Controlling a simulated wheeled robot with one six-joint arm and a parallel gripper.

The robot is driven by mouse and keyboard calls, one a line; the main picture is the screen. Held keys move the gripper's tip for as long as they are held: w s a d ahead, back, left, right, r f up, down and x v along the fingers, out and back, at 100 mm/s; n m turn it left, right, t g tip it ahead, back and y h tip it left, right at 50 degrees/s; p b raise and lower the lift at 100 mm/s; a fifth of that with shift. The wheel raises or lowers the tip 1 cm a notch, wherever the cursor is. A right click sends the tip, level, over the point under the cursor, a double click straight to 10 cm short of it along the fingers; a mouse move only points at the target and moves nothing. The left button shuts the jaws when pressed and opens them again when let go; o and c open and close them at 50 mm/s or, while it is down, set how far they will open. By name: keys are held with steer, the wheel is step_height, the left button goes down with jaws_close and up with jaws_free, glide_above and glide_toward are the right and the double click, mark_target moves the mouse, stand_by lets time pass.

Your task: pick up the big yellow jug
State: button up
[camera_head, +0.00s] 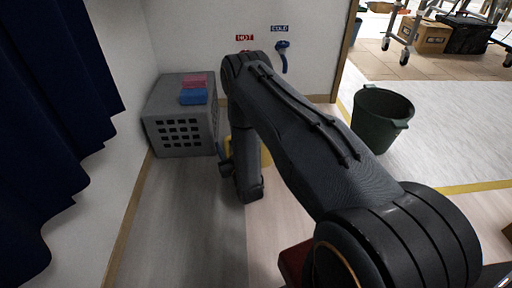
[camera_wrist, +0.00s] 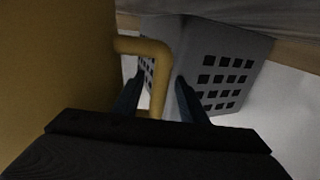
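The big yellow jug (camera_wrist: 60,60) fills the left side of the wrist view, and its handle (camera_wrist: 157,75) reaches out to the right. My gripper (camera_wrist: 160,78) is open, with one finger on each side of the handle. Gaps show between the handle and the fingers, so it is not clasped. In the head view, only small yellow parts of the jug (camera_head: 265,156) show behind my arm, on the floor beside the grey crate. The gripper's fingers are hard to make out there.
A grey crate (camera_head: 181,138) with a pink and a blue item (camera_head: 193,96) on top stands against the wall, left of the jug. A dark green bucket (camera_head: 380,116) stands to the right. A dark blue curtain (camera_head: 50,120) hangs at left. Floor in front is clear.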

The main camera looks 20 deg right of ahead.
steer(key=shift+w+b, duration=0.45)
steer(key=shift+w, duration=0.7)
jaws_close()
steer(key=shift+d, duration=0.1)
stand_by(0.4)
